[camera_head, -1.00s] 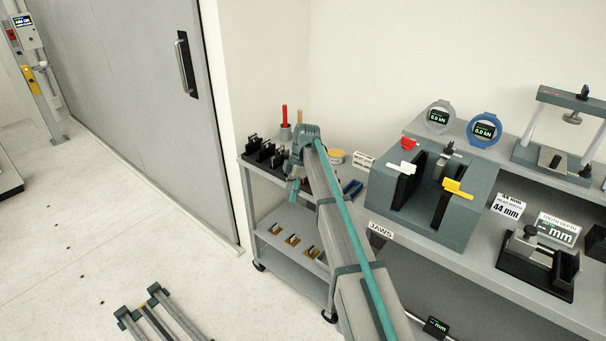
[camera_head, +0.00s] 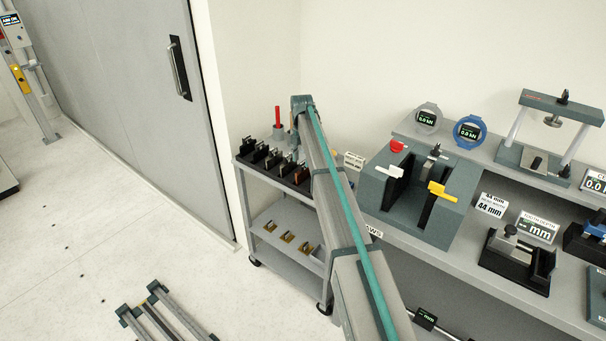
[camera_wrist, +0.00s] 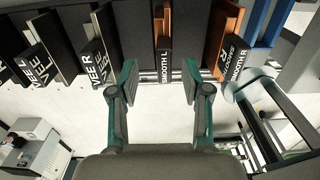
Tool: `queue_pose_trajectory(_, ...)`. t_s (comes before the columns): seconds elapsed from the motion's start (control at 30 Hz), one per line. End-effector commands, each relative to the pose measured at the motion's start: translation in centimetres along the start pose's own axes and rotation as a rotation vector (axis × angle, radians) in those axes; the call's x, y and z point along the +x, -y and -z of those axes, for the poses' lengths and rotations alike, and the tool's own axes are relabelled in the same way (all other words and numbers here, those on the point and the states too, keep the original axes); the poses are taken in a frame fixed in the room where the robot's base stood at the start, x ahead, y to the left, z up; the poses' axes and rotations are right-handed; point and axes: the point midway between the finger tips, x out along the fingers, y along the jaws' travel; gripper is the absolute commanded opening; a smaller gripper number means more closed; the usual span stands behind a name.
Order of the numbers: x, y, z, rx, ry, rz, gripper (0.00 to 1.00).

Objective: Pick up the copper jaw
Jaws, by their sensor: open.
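Several jaws stand in a black rack on the grey cart's top. A narrower dark jaw with a brownish copper face (camera_wrist: 163,22), labelled SMOOTH L, stands at the centre. In the head view my arm hides the fingertips.
Dark jaws labelled VEE L (camera_wrist: 35,65) and VEE R (camera_wrist: 97,55) stand to the left. A red-handled tool in a cup (camera_head: 278,128) stands behind the rack. Brass pieces (camera_head: 287,237) lie on the cart's lower shelf. The bench with a grey fixture (camera_head: 445,225) is to the right.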

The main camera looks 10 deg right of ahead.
Motion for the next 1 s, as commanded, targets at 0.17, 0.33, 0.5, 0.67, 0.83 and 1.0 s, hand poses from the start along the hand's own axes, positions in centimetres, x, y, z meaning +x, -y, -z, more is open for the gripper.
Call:
queue_pose_trajectory(0.17,1.1,0.2,-0.1,0.001,-0.002,0.001,0.48)
queue_pose_trajectory(0.33,3.3,0.5,-0.2,0.001,-0.002,0.001,0.48)
queue_pose_trajectory(0.5,5.0,0.4,-0.2,0.001,-0.001,0.0,0.48)
queue_pose_trajectory(0.67,5.2,0.4,-0.2,0.001,0.0,0.0,0.48)
queue_pose_trajectory(0.83,5.2,0.4,-0.2,0.001,0.0,0.0,0.3)
queue_pose_trajectory(1.0,5.2,0.4,-0.2,0.001,-0.001,0.0,0.01)
